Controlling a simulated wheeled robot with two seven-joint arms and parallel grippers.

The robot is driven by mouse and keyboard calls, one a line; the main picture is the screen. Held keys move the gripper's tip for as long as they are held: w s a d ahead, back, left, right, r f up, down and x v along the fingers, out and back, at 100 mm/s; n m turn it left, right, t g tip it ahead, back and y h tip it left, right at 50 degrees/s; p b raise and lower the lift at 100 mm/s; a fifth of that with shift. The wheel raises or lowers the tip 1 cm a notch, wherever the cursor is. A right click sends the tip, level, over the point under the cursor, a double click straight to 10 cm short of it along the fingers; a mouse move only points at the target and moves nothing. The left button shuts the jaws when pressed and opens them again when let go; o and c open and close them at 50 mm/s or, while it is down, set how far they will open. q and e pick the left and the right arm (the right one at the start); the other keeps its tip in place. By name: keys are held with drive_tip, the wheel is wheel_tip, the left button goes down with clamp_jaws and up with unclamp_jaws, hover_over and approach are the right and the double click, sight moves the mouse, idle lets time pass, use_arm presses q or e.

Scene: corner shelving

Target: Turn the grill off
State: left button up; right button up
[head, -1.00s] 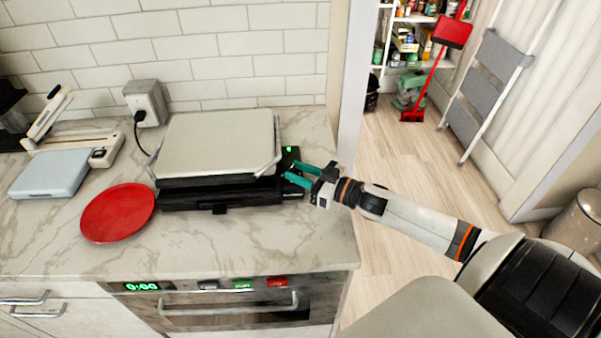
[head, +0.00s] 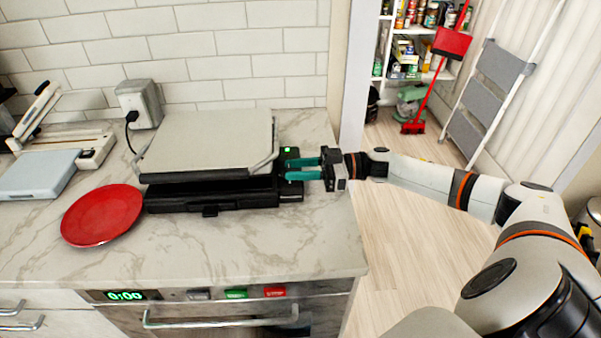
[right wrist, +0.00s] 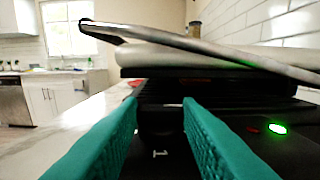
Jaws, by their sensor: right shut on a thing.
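The grill (head: 205,145) stands on the counter with its pale lid down and its dark base below. A green light (right wrist: 278,129) is lit on its right side panel, and it also shows in the head view. My right gripper (head: 288,169) reaches in from the right to this panel. In the right wrist view its teal fingers (right wrist: 160,104) are shut on a dark knob (right wrist: 160,122), one on each side. A pale "1" mark (right wrist: 161,154) shows just below the knob. The knob's exact setting cannot be told. My left gripper is not in view.
A red plate (head: 102,215) lies left of the grill. The grill's metal handle (right wrist: 205,46) passes above my right fingers. A wall socket (head: 139,103), with a black plug, is behind left. The counter (head: 250,245) in front is clear.

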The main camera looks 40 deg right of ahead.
drive_tip(key=shift+s+a+f, duration=0.2)
drive_tip(key=shift+a, duration=0.2)
drive_tip(key=o, duration=0.9)
drive_tip(key=shift+a, duration=0.1)
drive_tip(key=shift+o, duration=0.4)
drive_tip(key=shift+w+a+r, duration=0.1)
drive_tip(key=shift+r, duration=0.05)
drive_tip(key=shift+s+d, duration=0.2)
drive_tip(key=shift+d, duration=0.45)
drive_tip(key=b+v, duration=0.2)
drive_tip(key=v, duration=0.8)
drive_tip(key=shift+s, duration=0.15)
drive_tip(key=shift+s+d, duration=0.15)
drive_tip(key=shift+d, duration=0.15)
